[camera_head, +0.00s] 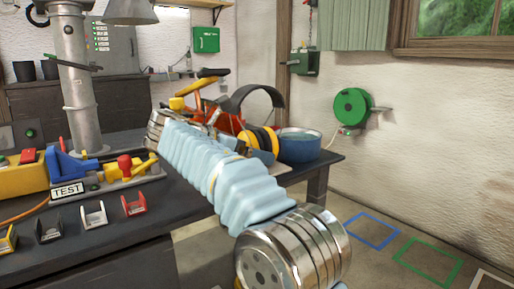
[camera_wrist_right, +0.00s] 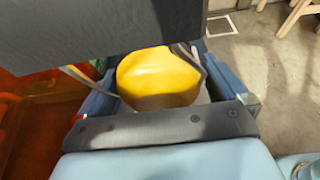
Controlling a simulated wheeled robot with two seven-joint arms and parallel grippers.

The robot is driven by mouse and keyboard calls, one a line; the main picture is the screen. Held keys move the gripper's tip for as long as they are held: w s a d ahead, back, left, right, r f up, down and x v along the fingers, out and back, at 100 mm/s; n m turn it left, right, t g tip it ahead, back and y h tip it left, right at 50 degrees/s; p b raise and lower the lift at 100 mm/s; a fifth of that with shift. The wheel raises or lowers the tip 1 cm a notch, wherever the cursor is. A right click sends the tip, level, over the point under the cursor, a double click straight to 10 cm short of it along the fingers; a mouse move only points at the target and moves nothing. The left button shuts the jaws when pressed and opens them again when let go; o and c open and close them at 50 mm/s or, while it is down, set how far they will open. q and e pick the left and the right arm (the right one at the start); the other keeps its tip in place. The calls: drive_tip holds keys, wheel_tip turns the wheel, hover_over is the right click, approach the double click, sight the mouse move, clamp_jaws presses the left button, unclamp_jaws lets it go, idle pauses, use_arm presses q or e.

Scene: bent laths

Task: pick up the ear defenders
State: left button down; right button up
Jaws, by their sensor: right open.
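The ear defenders stand on the dark workbench in the head view, with a black headband (camera_head: 240,97) arched up and yellow-and-dark cups (camera_head: 262,138) below. In the right wrist view one yellow cup (camera_wrist_right: 158,82) lies between the two blue fingers of my right gripper (camera_wrist_right: 155,62). The jaws are open, with a finger on each side of the cup; I cannot tell whether either touches it. In the head view my right arm's pale blue sleeve crosses in front of the bench and hides most of that gripper. My left gripper is not in view.
A blue bowl (camera_head: 299,146) stands just right of the ear defenders, near the bench edge. An orange-red object (camera_head: 228,123) is close behind and left. A grey post (camera_head: 80,85) and a yellow-and-blue fixture marked TEST (camera_head: 70,168) stand at left. Open floor lies right of the bench.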

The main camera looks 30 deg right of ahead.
drive_tip(key=shift+r, duration=0.1)
drive_tip(key=c, duration=1.2)
